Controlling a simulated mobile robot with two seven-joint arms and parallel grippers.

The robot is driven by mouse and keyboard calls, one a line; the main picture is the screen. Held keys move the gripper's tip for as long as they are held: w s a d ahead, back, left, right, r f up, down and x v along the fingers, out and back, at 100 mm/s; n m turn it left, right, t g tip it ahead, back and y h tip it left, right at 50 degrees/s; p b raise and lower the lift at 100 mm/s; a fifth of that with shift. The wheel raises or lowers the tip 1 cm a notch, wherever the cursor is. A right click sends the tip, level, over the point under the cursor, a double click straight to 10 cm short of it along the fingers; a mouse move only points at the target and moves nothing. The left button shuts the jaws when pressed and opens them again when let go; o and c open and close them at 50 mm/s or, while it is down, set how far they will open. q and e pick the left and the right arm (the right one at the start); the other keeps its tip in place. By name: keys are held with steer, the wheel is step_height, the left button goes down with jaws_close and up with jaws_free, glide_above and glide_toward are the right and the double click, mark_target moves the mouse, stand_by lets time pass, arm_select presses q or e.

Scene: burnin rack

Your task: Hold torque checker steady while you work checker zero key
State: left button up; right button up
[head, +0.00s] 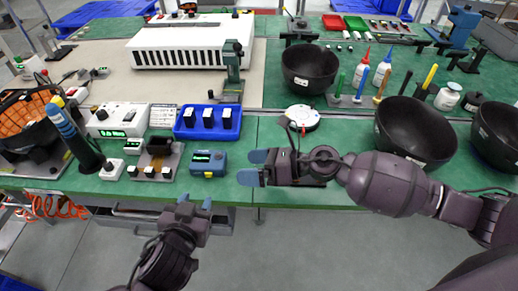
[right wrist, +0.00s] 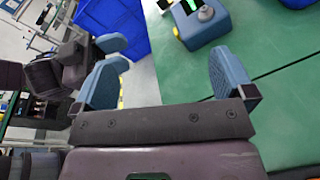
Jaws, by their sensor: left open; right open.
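The torque checker appears to be the small blue box (head: 208,163) with a lit display, near the table's front edge in the head view. A blue unit with a green display and a round grey knob also shows at the top of the right wrist view (right wrist: 203,24), partly cut off. I cannot tell which part is the zero key. My left gripper (head: 194,203) is open and empty, just below the box in the picture, in front of the table edge. My right gripper (head: 249,167) is open and empty, to the right of the box and apart from it.
A blue tray with several black-and-white modules (head: 207,134) stands behind the box. A small fixture (head: 157,160) stands left of it. A round white device (head: 302,117) and a black bowl (head: 310,68) are behind my right gripper.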

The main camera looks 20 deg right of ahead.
mark_target(221, 157)
steer(key=w+d, duration=0.1)
steer(key=w+n+h, duration=0.1)
steer(key=w, duration=0.1)
steer(key=w+d+n+g+h, duration=0.1)
steer(key=shift+w+d, duration=0.2)
steer(key=shift+d, duration=0.15)
steer(key=x, duration=1)
steer(key=shift+w+a+f, duration=0.2)
steer(key=shift+w+a, duration=0.05)
steer(key=shift+a, duration=0.05)
steer(key=c, duration=1)
steer(key=shift+o, duration=0.2)
steer(key=shift+d, duration=0.1)
